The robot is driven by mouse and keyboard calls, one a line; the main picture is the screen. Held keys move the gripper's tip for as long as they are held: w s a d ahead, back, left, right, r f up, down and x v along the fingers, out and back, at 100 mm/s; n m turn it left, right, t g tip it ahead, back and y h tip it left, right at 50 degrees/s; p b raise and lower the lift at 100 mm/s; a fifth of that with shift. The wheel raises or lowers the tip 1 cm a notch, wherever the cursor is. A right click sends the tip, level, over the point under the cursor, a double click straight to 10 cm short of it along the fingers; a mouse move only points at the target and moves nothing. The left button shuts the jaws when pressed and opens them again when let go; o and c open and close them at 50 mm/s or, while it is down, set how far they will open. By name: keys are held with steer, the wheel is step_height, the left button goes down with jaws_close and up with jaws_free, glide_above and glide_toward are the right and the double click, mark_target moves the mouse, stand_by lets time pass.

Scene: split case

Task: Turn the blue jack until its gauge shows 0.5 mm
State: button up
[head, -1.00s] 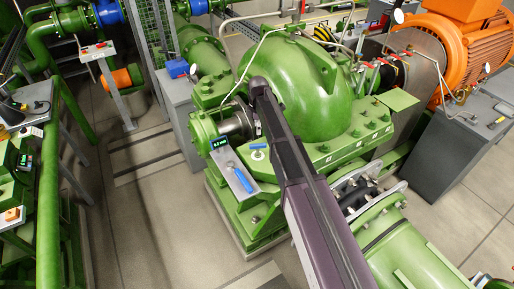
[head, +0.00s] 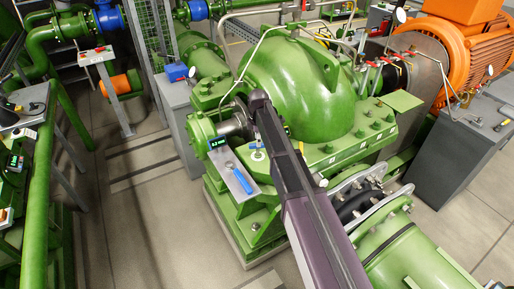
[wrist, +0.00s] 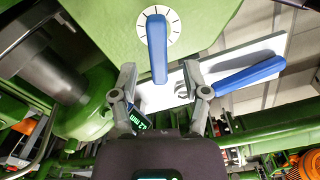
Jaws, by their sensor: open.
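The blue jack handle (wrist: 157,45) stands on a white dial with black marks, on a green surface in the wrist view. In the head view the jack (head: 257,148) is small, beside my arm on the green pump's flange. My gripper (wrist: 158,72) is open, with one finger on each side of the handle's near end; I cannot tell whether either touches it. The gauge display (wrist: 140,122) is lit, partly behind the left finger. It also shows in the head view (head: 217,142), too small to read surely. My gripper is not clear in the head view.
A pale plate (wrist: 160,98) beside the jack carries a blue-handled tool (wrist: 250,76), close to the right finger. The large green pump casing (head: 300,85) and thin pipes rise behind. Open floor (head: 140,215) lies to the left.

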mark_target(258, 150)
steer(key=shift+f+b, duration=0.85)
steer(key=shift+f, duration=0.35)
